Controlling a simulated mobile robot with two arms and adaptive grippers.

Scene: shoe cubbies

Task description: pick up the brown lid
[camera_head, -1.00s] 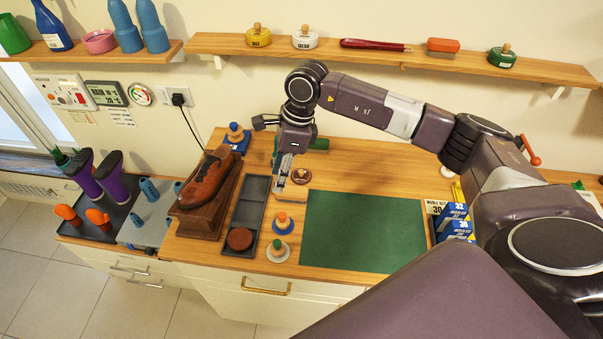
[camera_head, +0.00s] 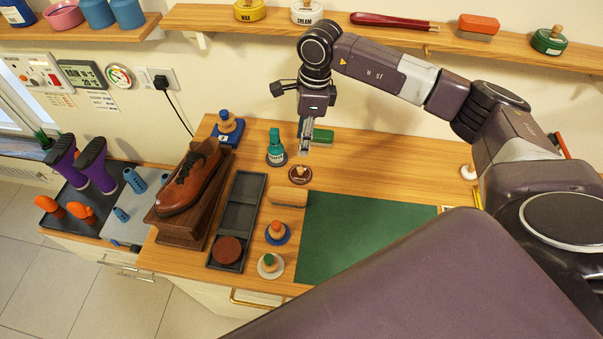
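A small dark brown round lid (camera_head: 300,176) with a pale knob lies on the wooden counter, just behind the tan block. A plain reddish-brown disc (camera_head: 228,250) without a knob lies in the front part of the dark tray. My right gripper (camera_head: 305,148) points down behind and above the knobbed brown lid, apart from it. Nothing is clearly seen between its fingers, which look narrow and partly edge-on; how far apart they are is unclear. My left gripper is not in view.
A teal bottle (camera_head: 276,150) stands left of my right gripper, and a green block (camera_head: 322,137) is close behind it. A tan block (camera_head: 288,198) lies in front of the lid. The green mat (camera_head: 355,232) is clear. A brown shoe (camera_head: 190,178) stands left of the dark tray (camera_head: 238,217).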

